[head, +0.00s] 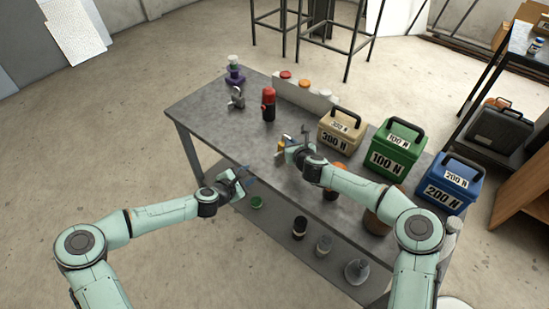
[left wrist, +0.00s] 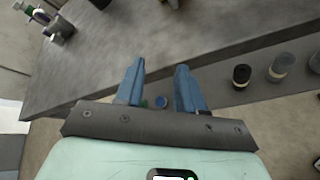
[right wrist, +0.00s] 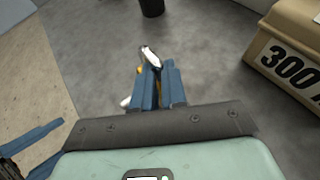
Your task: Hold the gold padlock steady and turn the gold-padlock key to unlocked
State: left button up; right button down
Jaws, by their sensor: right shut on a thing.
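The gold padlock (right wrist: 139,70) is mostly hidden by my right gripper. A silver loop, seemingly its shackle (right wrist: 150,57), and a bit of gold show beside the blue fingertips. In the head view a small yellow patch of the padlock (head: 281,147) shows at the right gripper (head: 287,147). The right gripper's fingers (right wrist: 161,80) are nearly together on it, over the table. A small pale piece shows left of the fingers; I cannot tell whether it is the key. My left gripper (head: 245,176) is open and empty at the table's front edge; its fingers (left wrist: 158,85) stand apart.
Tan (head: 341,130), green (head: 398,148) and blue (head: 452,184) weight boxes line the table's right side. A red and black cylinder (head: 268,105), a grey metal piece (head: 237,98) and a purple stand (head: 235,76) are at the back.

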aim_at(275, 158)
pick_arm(q)
notch_tip(275, 158, up, 5)
jog(key=s+d+n+h, duration=0.1)
jog(key=d+n+h, duration=0.2)
jog(key=n, duration=0.3)
jog(key=shift+g, duration=0.3)
jog(key=x, duration=1.1)
jog(key=shift+w+a+f, duration=0.2)
jog(key=shift+w+f, duration=0.05)
